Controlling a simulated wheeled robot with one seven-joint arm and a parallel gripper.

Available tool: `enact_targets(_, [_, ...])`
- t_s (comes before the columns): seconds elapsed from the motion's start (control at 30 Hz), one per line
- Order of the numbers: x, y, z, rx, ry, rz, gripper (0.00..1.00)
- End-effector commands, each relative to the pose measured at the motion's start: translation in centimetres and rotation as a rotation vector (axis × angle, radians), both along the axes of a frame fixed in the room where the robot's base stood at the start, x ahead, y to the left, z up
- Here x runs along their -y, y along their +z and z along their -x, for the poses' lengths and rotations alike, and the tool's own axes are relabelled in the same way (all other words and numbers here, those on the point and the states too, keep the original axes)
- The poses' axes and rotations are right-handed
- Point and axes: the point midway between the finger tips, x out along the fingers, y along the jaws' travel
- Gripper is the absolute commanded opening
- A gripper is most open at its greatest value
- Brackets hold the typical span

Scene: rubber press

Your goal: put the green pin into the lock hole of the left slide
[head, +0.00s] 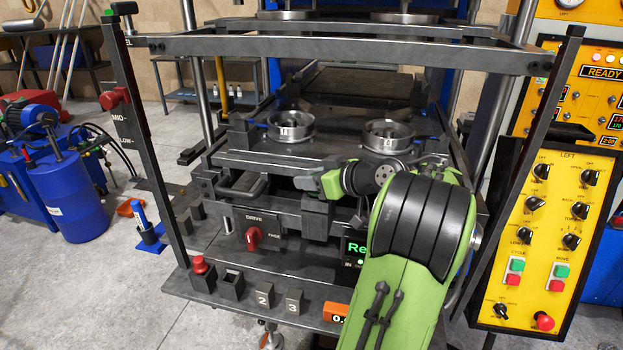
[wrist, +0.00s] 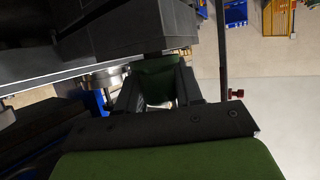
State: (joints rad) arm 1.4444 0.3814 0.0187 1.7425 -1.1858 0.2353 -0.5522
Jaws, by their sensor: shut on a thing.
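My gripper (head: 305,184) reaches in from the right over the front of the press in the head view. In the wrist view my gripper (wrist: 159,90) has its two dark fingers shut on the green pin (wrist: 158,70). The pin's upper end meets or passes behind a dark block (wrist: 150,30) of the press. I cannot tell whether it touches it or sits in a hole. The lock hole is not visible in either view. In the head view the pin cannot be made out, and the left slide cannot be clearly told from the dark metal around it.
Two round metal moulds (head: 291,127) (head: 388,135) stand on the press plate. A red rotary switch (head: 254,237) and a red-topped button (head: 200,266) are at the front. A dark frame bar (head: 330,43) crosses above. The yellow control panel (head: 548,235) stands at the right.

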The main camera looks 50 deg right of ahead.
Motion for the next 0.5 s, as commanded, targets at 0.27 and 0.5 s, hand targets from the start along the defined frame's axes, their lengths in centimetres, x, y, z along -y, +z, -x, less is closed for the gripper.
enact_targets(0.27, [0.00,0.08,0.00,0.000,0.000,0.001,0.65])
enact_targets(0.5, [0.01,0.05,0.04,0.000,0.000,0.000,0.65])
